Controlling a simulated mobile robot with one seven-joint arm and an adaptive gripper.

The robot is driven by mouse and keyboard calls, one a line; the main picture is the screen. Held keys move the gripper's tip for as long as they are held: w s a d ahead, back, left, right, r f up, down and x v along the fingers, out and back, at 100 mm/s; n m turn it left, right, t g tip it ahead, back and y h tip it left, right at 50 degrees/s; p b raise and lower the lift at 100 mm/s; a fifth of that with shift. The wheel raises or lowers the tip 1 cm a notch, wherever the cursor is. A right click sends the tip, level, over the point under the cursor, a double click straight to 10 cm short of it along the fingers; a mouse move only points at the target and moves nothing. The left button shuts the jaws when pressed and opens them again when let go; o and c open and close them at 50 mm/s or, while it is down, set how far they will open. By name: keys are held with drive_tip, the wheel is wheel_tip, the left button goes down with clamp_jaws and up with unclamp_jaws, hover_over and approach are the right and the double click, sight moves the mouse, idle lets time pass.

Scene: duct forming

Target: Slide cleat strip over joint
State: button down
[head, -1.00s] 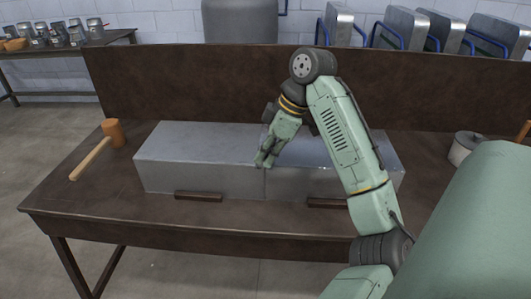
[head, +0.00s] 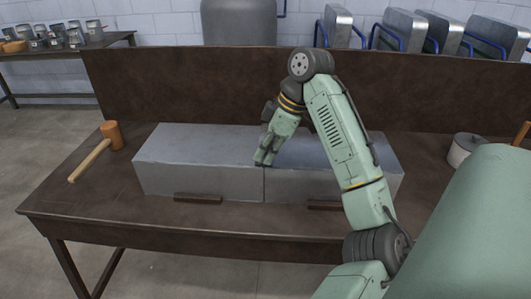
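Two grey sheet-metal duct sections lie end to end on the brown workbench, the left duct section (head: 200,160) and the right duct section (head: 335,155). The joint (head: 264,183) between them shows as a thin vertical line on the front face. My gripper (head: 262,163) points down at the joint, near the front top edge of the ducts. Its fingers look close together, but whether they are shut or hold a strip is too small to tell. I cannot make out a cleat strip. My arm hides part of the right duct section.
A wooden mallet (head: 97,150) lies at the bench's left. Two dark bars (head: 198,198) (head: 325,205) sit along the front of the ducts. A tall back panel (head: 180,90) stands behind. A round grey container (head: 462,149) is at the right. The bench's front left is clear.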

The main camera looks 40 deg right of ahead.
drive_tip(key=c, duration=1.7)
unclamp_jaws()
drive_tip(key=v, duration=1.2)
drive_tip(key=shift+s, duration=0.1)
